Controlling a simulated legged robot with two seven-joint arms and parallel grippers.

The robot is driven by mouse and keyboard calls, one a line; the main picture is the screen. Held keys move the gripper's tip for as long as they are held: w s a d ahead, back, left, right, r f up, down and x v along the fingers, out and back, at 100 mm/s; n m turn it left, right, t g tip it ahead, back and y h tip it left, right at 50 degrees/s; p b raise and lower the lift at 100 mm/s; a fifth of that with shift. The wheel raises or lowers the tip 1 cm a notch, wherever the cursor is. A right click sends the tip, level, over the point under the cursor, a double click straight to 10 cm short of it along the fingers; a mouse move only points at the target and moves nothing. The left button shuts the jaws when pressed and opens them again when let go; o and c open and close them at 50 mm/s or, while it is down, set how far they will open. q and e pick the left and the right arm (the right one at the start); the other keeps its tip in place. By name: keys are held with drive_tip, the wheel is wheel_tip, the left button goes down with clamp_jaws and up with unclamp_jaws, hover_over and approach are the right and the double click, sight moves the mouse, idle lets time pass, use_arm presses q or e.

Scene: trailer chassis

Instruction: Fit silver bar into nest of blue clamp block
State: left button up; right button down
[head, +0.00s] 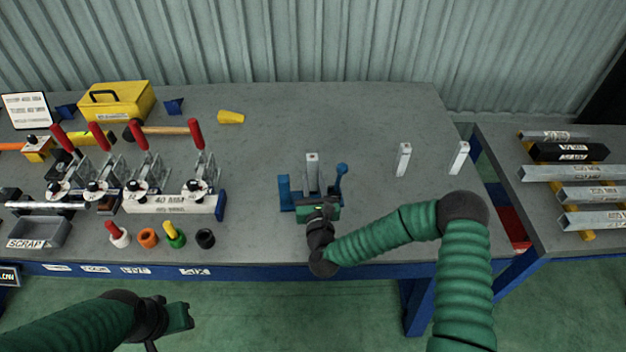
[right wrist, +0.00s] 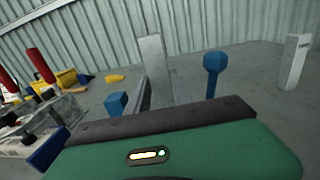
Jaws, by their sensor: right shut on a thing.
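The blue clamp block (head: 285,192) sits near the front edge of the bench; its blue post (head: 341,172) with a round knob rises at its right. A silver bar (head: 312,168) stands upright between the block's blue parts. It also stands upright in the right wrist view (right wrist: 153,62), where a blue part (right wrist: 117,103) is at its left and the knobbed post (right wrist: 212,75) at its right. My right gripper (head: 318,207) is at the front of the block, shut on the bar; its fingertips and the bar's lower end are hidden. My left gripper (head: 180,316) is low at the left, away from the bench; its jaw gap is unclear.
Two more silver bars (head: 403,160) (head: 459,158) stand upright to the right. Red-handled toggle clamps (head: 140,165) and coloured plugs (head: 148,238) fill the left. A rack of bars (head: 575,193) is at the far right. The bench behind the block is clear.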

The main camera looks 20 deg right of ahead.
sight(313, 188)
drive_tip(key=shift+f+b, duration=2.25)
drive_tip(key=shift+f, duration=0.2)
drive_tip(key=c, duration=1.1)
unclamp_jaws()
drive_tip(key=shift+o, duration=0.2)
drive_tip(key=s+a, duration=0.1)
drive_tip(key=s, duration=0.4)
drive_tip(key=s+a, duration=0.1)
drive_tip(key=s, duration=0.4)
drive_tip(key=s+a+f+b, duration=0.1)
drive_tip(key=s, duration=0.4)
drive_tip(key=shift+s+a, duration=0.1)
drive_tip(key=shift+s, duration=0.15)
drive_tip(key=shift+s+r, duration=0.2)
drive_tip(key=shift+s, duration=0.25)
drive_tip(key=shift+s+r, duration=0.1)
drive_tip(key=shift+r, duration=0.05)
